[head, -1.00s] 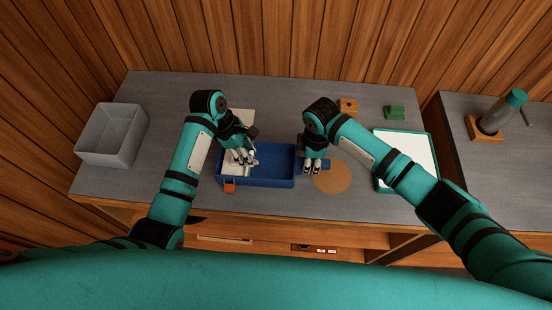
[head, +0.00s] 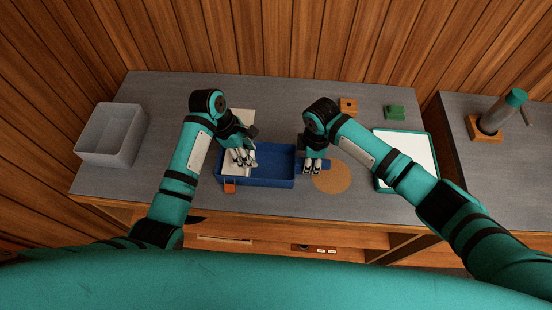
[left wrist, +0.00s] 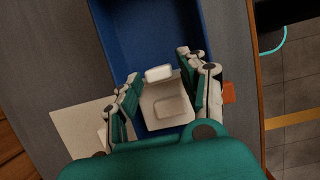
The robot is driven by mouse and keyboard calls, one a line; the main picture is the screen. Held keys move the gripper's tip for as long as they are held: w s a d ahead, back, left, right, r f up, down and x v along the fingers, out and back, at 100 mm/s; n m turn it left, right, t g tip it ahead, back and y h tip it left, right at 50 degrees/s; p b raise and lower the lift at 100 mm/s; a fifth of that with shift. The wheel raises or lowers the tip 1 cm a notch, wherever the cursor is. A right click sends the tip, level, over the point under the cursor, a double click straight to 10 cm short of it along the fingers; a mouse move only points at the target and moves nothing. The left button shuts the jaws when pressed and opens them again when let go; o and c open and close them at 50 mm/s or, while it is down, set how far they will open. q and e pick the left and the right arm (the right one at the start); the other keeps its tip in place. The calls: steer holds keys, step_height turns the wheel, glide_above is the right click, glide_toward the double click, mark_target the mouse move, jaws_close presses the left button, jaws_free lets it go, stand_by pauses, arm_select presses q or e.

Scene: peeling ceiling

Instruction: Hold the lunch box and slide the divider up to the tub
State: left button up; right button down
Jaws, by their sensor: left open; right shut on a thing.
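The blue lunch box (head: 270,182) lies on the grey table, long side across. My right gripper (head: 312,169) is shut on the lunch box at its right end, by a blue tab. My left gripper (head: 242,164) is open over the box's left part. In the left wrist view its fingers stand either side of a small white block (left wrist: 158,73), which looks like the top of the divider. Just below it in that view is a pale square piece (left wrist: 165,104), likely the tub, at the box's left end. Whether block and square touch is unclear.
An orange clip (head: 229,186) sits at the box's front left. A pale board (head: 241,116) lies behind the box, a round cork mat (head: 332,178) right of it. A grey bin (head: 110,136) stands far left, a green-rimmed white tray (head: 405,153) right. The box's right part is empty.

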arm_select(q)
steer(key=d+v, duration=0.1)
steer(key=v, duration=0.6)
steer(key=shift+r, duration=0.45)
steer(key=o, duration=1.1)
steer(key=shift+c, duration=0.2)
steer(key=shift+o, duration=0.3)
arm_select(e)
steer(key=c, duration=1)
jaws_free()
steer(key=shift+r, duration=0.1)
